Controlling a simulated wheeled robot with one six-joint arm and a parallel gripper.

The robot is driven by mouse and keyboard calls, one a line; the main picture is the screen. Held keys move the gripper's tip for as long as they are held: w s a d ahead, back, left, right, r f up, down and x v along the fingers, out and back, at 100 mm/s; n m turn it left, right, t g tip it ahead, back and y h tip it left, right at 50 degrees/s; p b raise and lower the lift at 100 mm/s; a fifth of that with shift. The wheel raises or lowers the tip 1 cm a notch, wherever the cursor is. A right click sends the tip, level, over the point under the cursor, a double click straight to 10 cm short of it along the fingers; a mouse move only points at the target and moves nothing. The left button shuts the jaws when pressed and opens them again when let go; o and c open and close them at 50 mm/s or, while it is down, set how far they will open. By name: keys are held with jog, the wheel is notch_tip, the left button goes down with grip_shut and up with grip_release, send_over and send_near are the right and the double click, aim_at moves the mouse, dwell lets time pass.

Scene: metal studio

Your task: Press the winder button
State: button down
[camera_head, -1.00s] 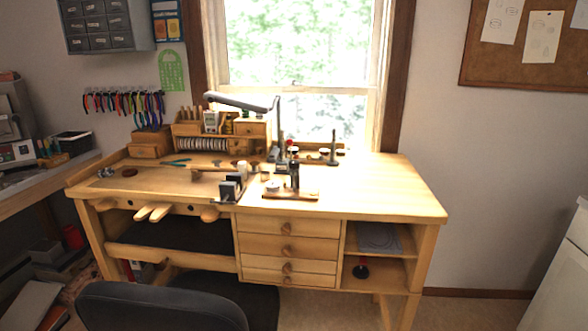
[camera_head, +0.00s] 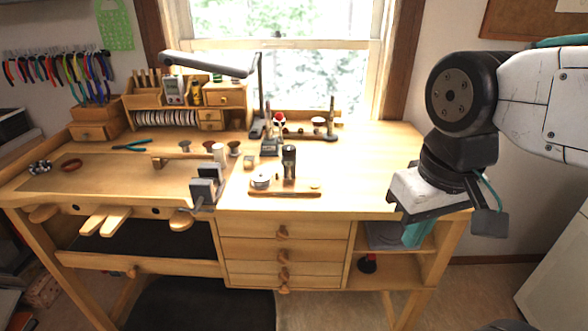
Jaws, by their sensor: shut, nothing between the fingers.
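The winder (camera_head: 287,170) stands on the bench top, in front of the window. It has a flat wooden base with a dark upright cylinder and a silvery round part at its left. A small pale round piece (camera_head: 315,185) sits on the right end of the base; it looks like the button, but it is too small to be sure. My gripper (camera_head: 416,234) is at the right, by the bench's front right edge, well apart from the winder and pointing down. Its teal fingertips are together, with nothing seen between them.
A dark clamp-like vise (camera_head: 206,187) stands left of the winder at the front edge. A lamp (camera_head: 210,66), a small stand (camera_head: 331,120) and a wooden organizer (camera_head: 178,110) are behind. The bench top (camera_head: 370,165) between winder and gripper is clear.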

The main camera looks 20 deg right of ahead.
jog(key=shift+d, duration=0.1)
notch_tip(320, 180, up, 4)
jog(key=n+g, duration=0.1)
jog(key=n, duration=1.3)
send_over(315, 185)
jog(key=shift+s, duration=0.1)
jog(key=shift+f, duration=0.1)
notch_tip(315, 185, down, 14)
jog(key=shift+r, duration=0.1)
